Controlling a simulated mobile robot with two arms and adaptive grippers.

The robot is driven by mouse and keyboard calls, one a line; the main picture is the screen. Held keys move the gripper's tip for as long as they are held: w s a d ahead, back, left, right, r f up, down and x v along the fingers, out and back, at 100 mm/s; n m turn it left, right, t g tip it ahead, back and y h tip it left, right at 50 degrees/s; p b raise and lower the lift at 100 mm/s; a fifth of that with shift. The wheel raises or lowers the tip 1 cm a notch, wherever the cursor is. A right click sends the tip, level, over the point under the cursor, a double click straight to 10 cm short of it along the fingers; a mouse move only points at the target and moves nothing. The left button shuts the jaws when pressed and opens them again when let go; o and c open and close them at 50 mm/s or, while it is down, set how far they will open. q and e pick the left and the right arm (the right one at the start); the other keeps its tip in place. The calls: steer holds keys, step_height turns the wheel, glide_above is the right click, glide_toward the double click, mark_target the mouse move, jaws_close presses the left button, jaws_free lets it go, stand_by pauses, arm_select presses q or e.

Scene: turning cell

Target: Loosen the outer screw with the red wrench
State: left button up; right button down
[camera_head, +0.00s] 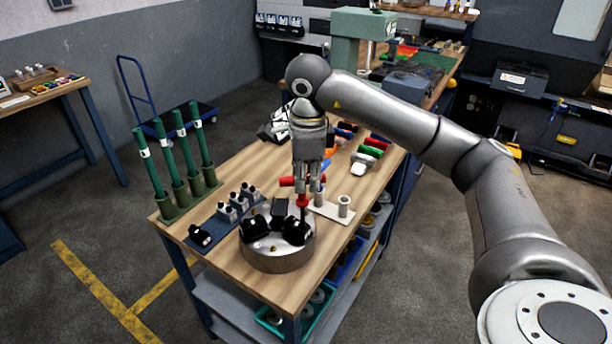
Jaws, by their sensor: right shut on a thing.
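The red wrench (302,200) stands upright below my right gripper (306,182), with red parts showing on both sides of the fingers. My right gripper points down and is shut on it. The wrench's dark lower end reaches down to the black jaw (296,232) at the right of the round metal chuck (278,262). I cannot tell whether its tip sits in a screw. The chuck lies on the wooden bench with several black jaws on top. The outer screw is too small or hidden to make out. My left gripper is not in view.
A blue tray (203,247) with small fittings lies left of the chuck, beside several upright green rods (189,157). A pale plate (332,211) with two metal cylinders lies to the right. Coloured tools (370,148) lie behind. The bench's front edge is close to the chuck.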

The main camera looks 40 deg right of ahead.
steer(key=shift+f+b, duration=0.35)
steer(key=shift+f, duration=0.1)
stand_by(0.3)
stand_by(0.3)
steer(key=shift+n, duration=0.7)
steer(key=shift+n+b, duration=0.3)
steer(key=shift+n, duration=0.4)
